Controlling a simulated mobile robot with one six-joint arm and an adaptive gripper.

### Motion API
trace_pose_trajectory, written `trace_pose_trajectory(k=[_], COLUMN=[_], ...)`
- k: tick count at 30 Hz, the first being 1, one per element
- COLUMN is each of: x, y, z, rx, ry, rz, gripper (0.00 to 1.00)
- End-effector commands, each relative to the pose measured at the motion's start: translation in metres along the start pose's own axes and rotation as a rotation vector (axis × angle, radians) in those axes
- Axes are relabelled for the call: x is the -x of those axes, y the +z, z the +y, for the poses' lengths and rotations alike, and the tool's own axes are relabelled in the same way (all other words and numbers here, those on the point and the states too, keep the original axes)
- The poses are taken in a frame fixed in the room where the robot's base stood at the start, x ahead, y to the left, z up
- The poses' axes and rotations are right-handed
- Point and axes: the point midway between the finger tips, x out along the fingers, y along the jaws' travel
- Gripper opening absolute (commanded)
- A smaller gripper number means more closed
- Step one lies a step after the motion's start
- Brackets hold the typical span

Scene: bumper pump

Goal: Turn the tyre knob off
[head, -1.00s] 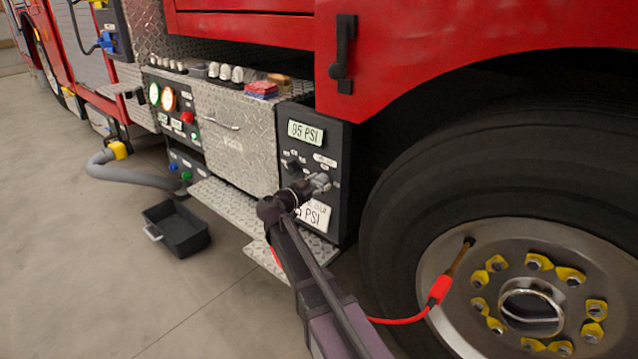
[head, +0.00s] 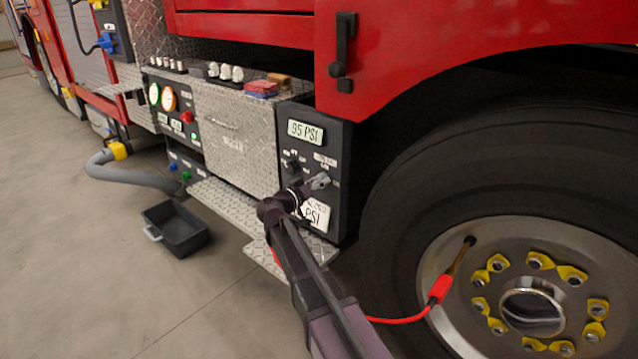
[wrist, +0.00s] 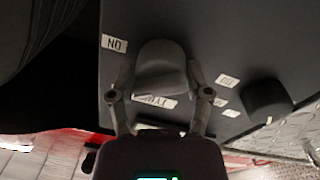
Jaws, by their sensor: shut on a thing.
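The tyre knob (wrist: 161,68) is a dark grey rounded knob on the black control panel (wrist: 213,30). In the wrist view it sits between the fingertips of my gripper (wrist: 160,92), which is shut on it. An upside-down ON label (wrist: 113,43) lies left of the knob, and a partly covered TYRE label (wrist: 155,101) lies by the fingers. I cannot clearly tell which way the knob points. In the head view my gripper (head: 318,182) is at the panel under the 95 PSI display (head: 305,131) and hides the knob.
A second dark knob (wrist: 267,98) sits close by on the panel, with small labels between. The large wheel (head: 430,175) stands right of the panel, with a red hose (head: 400,320) attached. A black tray (head: 177,228) lies on the floor at left.

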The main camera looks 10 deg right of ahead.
Motion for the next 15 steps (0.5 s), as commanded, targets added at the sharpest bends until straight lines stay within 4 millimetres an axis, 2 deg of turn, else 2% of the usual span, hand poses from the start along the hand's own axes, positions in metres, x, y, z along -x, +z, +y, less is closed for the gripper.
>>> trace_pose_trajectory(k=[1,15], x=[-0.0009,-0.0005], y=[-0.0015,-0.0003], z=[-0.0047,-0.0052], rx=[0.043,0.487], ry=[-0.009,-0.016], rz=[0.007,0.035], gripper=[0.16,0.16])
